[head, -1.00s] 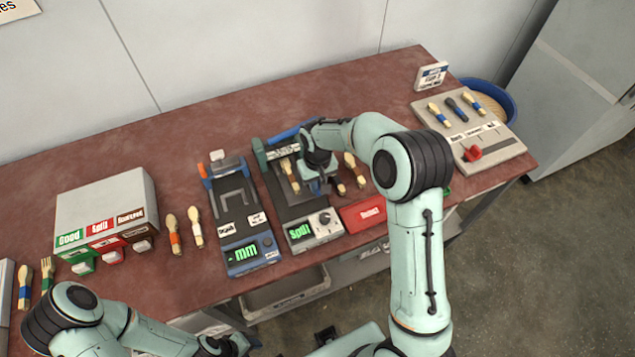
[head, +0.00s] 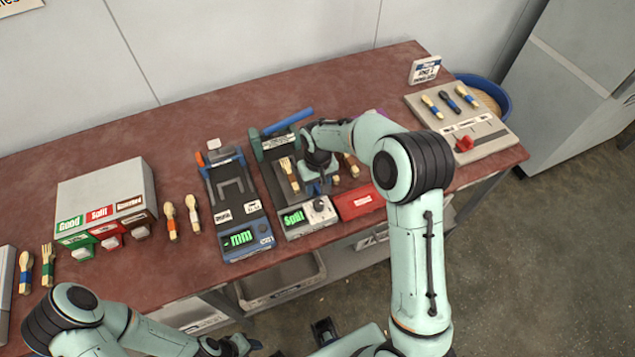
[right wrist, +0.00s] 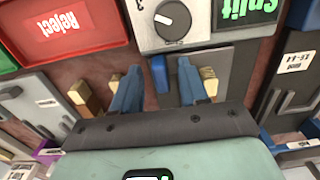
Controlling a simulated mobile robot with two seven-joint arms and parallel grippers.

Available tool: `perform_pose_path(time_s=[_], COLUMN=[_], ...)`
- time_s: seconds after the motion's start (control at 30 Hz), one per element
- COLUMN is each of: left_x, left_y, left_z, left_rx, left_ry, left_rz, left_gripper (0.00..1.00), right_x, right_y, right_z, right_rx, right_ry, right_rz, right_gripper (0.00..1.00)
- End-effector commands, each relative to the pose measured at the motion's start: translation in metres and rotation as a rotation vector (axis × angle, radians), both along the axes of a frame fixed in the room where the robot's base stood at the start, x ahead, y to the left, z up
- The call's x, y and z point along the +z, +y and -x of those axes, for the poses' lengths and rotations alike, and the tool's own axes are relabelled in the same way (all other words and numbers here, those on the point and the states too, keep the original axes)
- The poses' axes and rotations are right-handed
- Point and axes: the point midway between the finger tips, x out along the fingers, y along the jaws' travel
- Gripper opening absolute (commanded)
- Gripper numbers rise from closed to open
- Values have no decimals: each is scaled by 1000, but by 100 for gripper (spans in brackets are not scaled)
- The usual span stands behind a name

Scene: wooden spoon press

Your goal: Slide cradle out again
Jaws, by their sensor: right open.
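The press with the green "Split" display (head: 293,217) stands near the middle of the bench, with a grey bed and a blue bar (head: 288,122) at its back. A wooden utensil (head: 289,174) lies over the bed. I cannot make out the cradle clearly. My right gripper (head: 322,186) is low over the press's right side; in the right wrist view its blue fingers (right wrist: 160,82) are apart, with a small blue piece (right wrist: 160,73) between them; contact is unclear. My left gripper (head: 238,346) is at the bottom edge, away from the bench; its jaws are unclear.
A red Reject tray (head: 358,203) sits right of the press. The "mm" gauge (head: 240,238) is close on its left. Several utensils lie around, and a sorting box (head: 105,195) stands at left. A grey board (head: 468,120) with utensils is at right.

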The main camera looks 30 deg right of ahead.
Motion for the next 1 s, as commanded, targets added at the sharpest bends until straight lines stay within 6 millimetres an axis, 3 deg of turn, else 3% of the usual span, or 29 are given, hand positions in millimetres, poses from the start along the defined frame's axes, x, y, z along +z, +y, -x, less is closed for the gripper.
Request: perform_pose_path(time_s=[0.37,0.8,1.0], left_x=[0,8,12], left_y=[0,0,0], left_z=[0,-6,-9], left_rx=[0,0,0], left_ry=[0,-7,-10], left_rz=[0,0,0], left_gripper=[43,43,43], right_x=[9,101,128], right_y=[0,0,0], right_z=[-2,-3,-2], right_rx=[-1,0,0], right_ry=[-9,-11,-7], right_rz=[1,0,0], right_gripper=[43,43,43])
